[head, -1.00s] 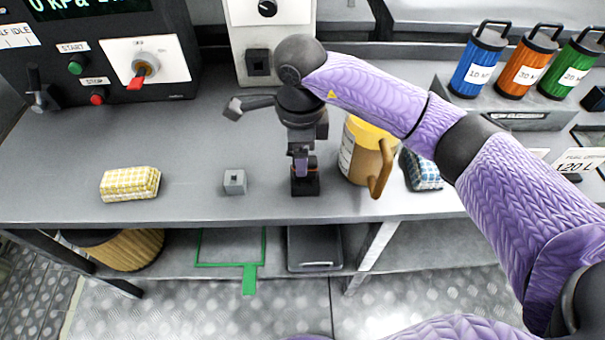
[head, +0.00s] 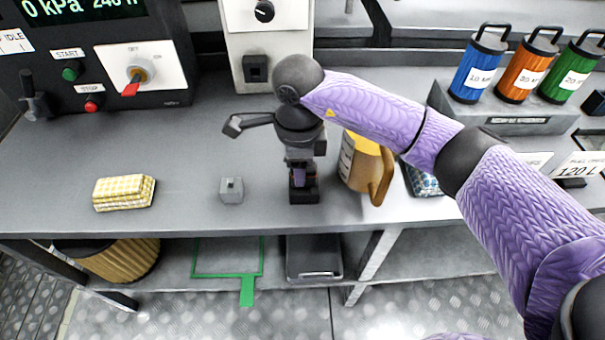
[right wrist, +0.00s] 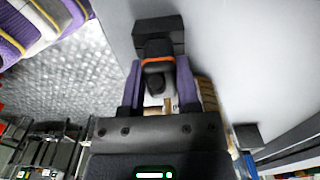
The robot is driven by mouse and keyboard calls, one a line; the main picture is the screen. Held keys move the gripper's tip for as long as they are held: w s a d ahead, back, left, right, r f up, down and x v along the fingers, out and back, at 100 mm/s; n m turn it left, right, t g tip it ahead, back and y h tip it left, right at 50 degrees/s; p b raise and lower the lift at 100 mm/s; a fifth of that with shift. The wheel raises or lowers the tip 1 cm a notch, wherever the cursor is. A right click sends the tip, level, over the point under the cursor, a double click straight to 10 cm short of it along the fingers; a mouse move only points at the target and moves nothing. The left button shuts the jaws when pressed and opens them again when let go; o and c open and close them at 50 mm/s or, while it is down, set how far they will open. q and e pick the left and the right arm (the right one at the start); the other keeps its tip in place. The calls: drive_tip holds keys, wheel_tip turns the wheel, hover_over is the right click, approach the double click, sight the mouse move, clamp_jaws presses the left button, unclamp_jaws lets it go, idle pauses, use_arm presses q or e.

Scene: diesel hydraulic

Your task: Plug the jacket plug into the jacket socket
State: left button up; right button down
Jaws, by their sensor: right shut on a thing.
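My right gripper (head: 299,178) points down over the bench and is shut on a dark plug with an orange band, which I take for the jacket plug (right wrist: 157,66). In the right wrist view the plug sits between the two purple fingers. A black block (head: 304,192) stands on the bench directly below the gripper, and it also shows in the right wrist view (right wrist: 158,32). I cannot tell whether the plug is seated in it. A black square fitting (head: 256,67) on the white panel at the back may be the jacket socket. My left gripper is not in view.
A yellow jug (head: 358,160) stands close right of the gripper, with a blue checked cloth (head: 421,178) beyond. A small grey block (head: 231,190) and a yellow checked cloth (head: 124,192) lie left on the bench (head: 180,165). A control console (head: 140,70) stands at back left.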

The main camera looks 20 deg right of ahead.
drive_tip(key=shift+r+p, duration=0.9)
drive_tip(key=shift+r, duration=0.4)
drive_tip(key=shift+r+p, duration=0.35)
drive_tip(key=shift+r, duration=0.15)
drive_tip(key=shift+r, duration=0.3)
wheel_tip(320, 180, up, 4)
drive_tip(key=p, duration=0.3)
drive_tip(key=shift+f, duration=0.3)
